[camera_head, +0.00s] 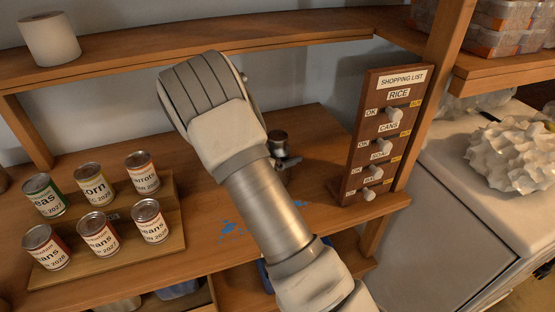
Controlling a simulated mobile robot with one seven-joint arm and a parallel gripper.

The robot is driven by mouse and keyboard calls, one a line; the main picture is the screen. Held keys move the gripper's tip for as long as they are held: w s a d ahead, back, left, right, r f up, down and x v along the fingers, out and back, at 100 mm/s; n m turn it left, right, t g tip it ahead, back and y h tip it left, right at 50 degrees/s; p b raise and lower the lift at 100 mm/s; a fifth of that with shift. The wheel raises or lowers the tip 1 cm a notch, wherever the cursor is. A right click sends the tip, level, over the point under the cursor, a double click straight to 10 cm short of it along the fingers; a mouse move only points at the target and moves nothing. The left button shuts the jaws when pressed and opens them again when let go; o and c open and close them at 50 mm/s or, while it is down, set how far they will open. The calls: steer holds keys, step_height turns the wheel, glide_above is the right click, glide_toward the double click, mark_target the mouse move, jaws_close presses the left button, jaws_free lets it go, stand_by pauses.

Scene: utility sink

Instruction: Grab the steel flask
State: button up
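A small steel-coloured cylinder with a dark top, which looks like the steel flask (277,142), stands on the wooden shelf just right of my arm. Its left and lower parts are hidden behind my arm. A dark grey piece that looks like part of my gripper (287,162) shows just below and in front of it. The rest of the gripper is hidden behind my arm. I cannot tell whether its fingers are open or shut, or whether they touch the flask.
Several labelled cans (97,223) stand on a stepped wooden rack (177,238) at left. A shopping list board (362,140) with knobs stands at right. A paper roll (49,39) sits on the upper shelf. A crumpled white object (513,155) lies on the right counter.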

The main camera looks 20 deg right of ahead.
steer(key=shift+c, duration=0.3)
steer(key=c, duration=1.4)
steer(key=shift+c, duration=0.6)
steer(key=shift+r, duration=0.1)
